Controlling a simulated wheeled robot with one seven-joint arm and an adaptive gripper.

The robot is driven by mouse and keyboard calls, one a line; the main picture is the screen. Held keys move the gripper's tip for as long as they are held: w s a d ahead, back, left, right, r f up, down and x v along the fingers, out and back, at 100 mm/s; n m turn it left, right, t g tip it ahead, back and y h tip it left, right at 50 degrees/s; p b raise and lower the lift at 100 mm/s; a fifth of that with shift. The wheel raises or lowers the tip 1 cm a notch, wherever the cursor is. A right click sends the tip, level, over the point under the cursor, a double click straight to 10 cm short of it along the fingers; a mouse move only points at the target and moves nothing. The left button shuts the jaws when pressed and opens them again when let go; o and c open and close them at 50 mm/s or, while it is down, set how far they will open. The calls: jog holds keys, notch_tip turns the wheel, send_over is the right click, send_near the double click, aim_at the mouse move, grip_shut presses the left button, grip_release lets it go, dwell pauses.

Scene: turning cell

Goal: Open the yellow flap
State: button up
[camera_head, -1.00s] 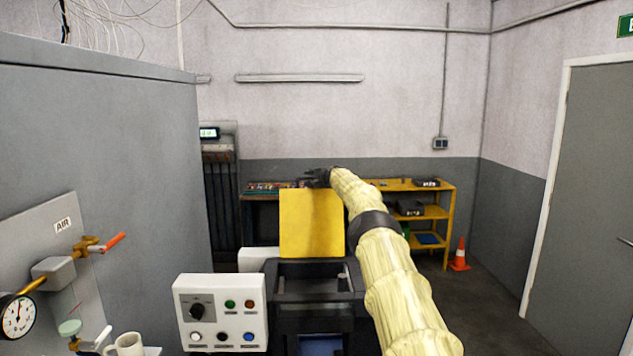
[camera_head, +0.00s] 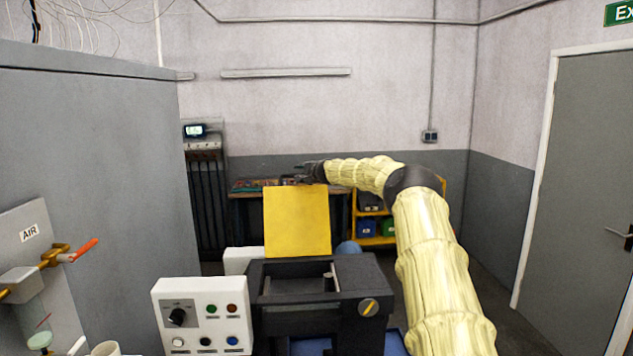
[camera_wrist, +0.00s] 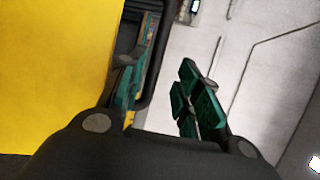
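The yellow flap (camera_head: 297,222) stands upright at the back of a black machine housing (camera_head: 318,306), whose open top shows in front of it. My gripper (camera_head: 308,172) is at the flap's top edge, partly behind it. In the wrist view the flap (camera_wrist: 50,70) fills the left side, beside the left finger. The two green-padded fingers of my gripper (camera_wrist: 163,95) are apart, with nothing seen between them. I cannot tell whether the left finger touches the flap.
A white control box (camera_head: 203,316) with a knob and buttons stands left of the housing. A grey cabinet (camera_head: 95,150) and an air valve with a red handle (camera_head: 85,250) are farther left. A workbench (camera_head: 245,190) and yellow shelf (camera_head: 375,240) stand behind.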

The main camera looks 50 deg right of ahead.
jog(key=shift+s+d+r, duration=0.1)
jog(key=shift+s+r, duration=0.3)
jog(key=shift+s+f, duration=0.15)
jog(key=shift+s, duration=0.15)
jog(key=s+a, duration=0.4)
jog(key=s, duration=0.2)
jog(key=shift+a+r, duration=0.3)
jog(key=shift+r, duration=0.1)
jog(key=shift+s+d+f, duration=0.1)
jog(key=shift+d, duration=0.1)
dwell(0.4)
